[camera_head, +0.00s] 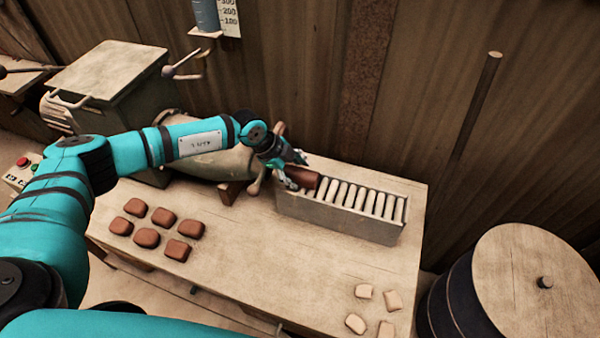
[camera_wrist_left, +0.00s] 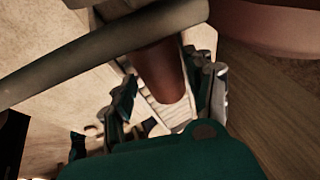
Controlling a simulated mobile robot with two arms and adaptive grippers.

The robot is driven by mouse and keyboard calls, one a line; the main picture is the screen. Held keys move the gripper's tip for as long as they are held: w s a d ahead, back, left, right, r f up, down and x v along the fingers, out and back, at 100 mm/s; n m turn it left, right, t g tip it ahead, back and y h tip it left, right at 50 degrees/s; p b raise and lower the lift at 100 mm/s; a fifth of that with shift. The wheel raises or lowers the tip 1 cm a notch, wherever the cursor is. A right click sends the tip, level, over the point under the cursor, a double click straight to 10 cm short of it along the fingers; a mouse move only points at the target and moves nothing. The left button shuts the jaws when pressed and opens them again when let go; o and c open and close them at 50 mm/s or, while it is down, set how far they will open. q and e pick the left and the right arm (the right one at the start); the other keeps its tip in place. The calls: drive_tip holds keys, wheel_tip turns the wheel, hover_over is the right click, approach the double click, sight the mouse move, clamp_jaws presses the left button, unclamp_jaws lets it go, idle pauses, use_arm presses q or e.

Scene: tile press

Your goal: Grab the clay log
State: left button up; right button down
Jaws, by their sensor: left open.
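The clay log (camera_head: 304,177) is a reddish-brown piece at the left end of the roller tray (camera_head: 340,219), beside the mouth of the machine. My left gripper (camera_head: 294,171) is at the log, with its fingers open around or just beside it. In the left wrist view the brown log (camera_wrist_left: 162,72) lies between the two spread fingers (camera_wrist_left: 165,100), with pale rollers below it. I cannot tell whether either finger touches the log. My right gripper is not in view.
The grey-green machine (camera_head: 215,158) stands left of the tray. Several brown clay pieces (camera_head: 147,238) lie on the table (camera_head: 250,270) at left, several pale pieces (camera_head: 355,323) at front right. A round wooden-topped barrel (camera_head: 520,290) stands at right. The table's middle is clear.

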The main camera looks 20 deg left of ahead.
use_arm(q)
drive_tip(key=shift+x, duration=0.95)
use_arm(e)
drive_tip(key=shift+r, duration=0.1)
use_arm(q)
drive_tip(key=shift+c, duration=0.3)
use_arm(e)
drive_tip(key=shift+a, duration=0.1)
use_arm(q)
clamp_jaws()
drive_tip(key=shift+r, duration=0.1)
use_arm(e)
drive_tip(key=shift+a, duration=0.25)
use_arm(q)
drive_tip(key=shift+w+r, duration=0.1)
